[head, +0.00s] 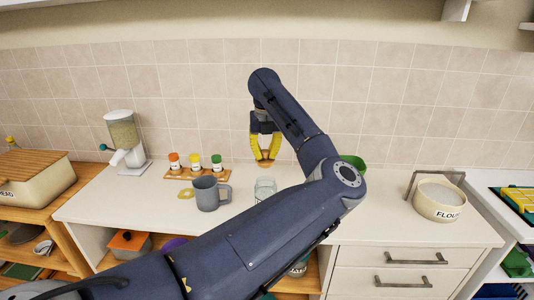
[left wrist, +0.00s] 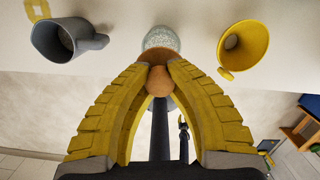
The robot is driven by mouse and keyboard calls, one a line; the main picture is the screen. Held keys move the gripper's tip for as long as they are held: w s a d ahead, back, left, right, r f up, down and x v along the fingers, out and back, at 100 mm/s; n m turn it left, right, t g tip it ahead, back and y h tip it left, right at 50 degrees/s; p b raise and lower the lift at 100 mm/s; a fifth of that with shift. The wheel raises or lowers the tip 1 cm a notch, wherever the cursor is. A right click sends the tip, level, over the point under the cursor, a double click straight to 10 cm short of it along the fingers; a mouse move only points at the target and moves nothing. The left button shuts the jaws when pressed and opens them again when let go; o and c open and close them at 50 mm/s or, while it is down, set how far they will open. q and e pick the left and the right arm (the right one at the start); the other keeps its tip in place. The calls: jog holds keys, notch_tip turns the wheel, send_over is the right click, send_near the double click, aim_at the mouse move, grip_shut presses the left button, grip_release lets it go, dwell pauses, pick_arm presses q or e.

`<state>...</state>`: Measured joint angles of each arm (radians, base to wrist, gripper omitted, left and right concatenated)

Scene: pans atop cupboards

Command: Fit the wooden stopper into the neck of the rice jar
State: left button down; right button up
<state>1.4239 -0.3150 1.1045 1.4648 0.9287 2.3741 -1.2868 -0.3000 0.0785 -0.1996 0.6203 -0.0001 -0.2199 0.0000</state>
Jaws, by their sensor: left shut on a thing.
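My left gripper (head: 265,157) has yellow ribbed fingers and hangs fingers-down above the counter. In the left wrist view the gripper (left wrist: 160,67) is shut on the wooden stopper (left wrist: 160,80), a brown rounded piece between the fingertips. The stopper shows as a small tan patch under the fingertips in the head view (head: 265,164). The clear glass rice jar (head: 264,186) stands on the counter below, apart from the stopper in the head view. In the left wrist view the jar (left wrist: 160,37) lies just beyond the fingertips, partly hidden. My right gripper is not in view.
A grey mug (head: 207,194) stands left of the jar. Several spice jars sit on a wooden rack (head: 200,174) behind it. A yellow cup-like vessel (left wrist: 240,48) is to the right in the wrist view. A flour pot (head: 440,200) stands at right. My arm hides the counter's middle.

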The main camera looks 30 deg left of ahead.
aim_at(266, 153)
pick_arm(q)
jog(key=shift+f, duration=0.1)
dwell(0.4)
jog(key=shift+f, duration=2.75)
jog(key=shift+f, duration=1.4)
jog(key=c, duration=1.3)
grip_release()
jog(key=r, duration=0.8)
jog(key=s+d+r, duration=0.1)
jog(key=r, duration=0.2)
jog(key=shift+r, duration=0.4)
